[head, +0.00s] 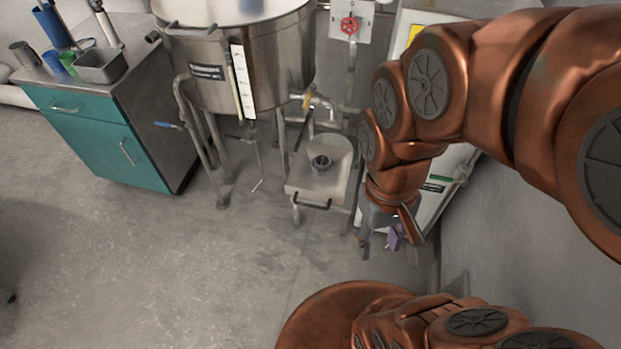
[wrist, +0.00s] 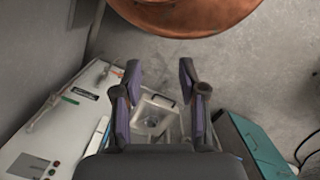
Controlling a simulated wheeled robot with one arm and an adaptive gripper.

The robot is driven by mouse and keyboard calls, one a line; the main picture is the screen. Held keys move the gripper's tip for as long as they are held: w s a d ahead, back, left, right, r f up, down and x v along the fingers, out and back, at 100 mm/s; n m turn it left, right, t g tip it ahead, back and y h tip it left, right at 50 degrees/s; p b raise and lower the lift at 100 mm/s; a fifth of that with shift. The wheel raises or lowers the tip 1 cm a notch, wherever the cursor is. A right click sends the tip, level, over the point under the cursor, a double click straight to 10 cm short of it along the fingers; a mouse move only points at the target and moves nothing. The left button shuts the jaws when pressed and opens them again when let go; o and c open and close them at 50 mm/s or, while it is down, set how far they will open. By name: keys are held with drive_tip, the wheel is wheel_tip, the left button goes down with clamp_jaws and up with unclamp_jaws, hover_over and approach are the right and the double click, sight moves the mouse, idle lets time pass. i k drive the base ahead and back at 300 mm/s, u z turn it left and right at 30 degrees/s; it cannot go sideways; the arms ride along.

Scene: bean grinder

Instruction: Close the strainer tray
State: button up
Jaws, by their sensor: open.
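The strainer tray (head: 301,182) is a pale metal tray with a dark bar handle (head: 313,203) on its front edge. It sits on a stand below the tap of the steel tank, with a small round cup-like part on it. The tray also shows in the wrist view (wrist: 149,127), beyond and between my fingers. My gripper (head: 381,243) is open and empty, pointing down to the right of the tray in the head view, apart from it. In the wrist view, my gripper (wrist: 159,76) shows both purplish fingers spread.
A large steel tank (head: 270,60) with a tap (head: 320,103) stands behind the tray. A white cabinet (wrist: 60,115) is beside it. A teal cabinet (head: 100,135) with containers on top is at left. The floor (head: 190,270) in front is clear.

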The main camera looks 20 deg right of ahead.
sight(329, 186)
drive_tip(key=i, duration=0.25)
drive_tip(key=z, duration=1.2)
drive_tip(key=k, duration=0.9)
drive_tip(key=u, duration=1.55)
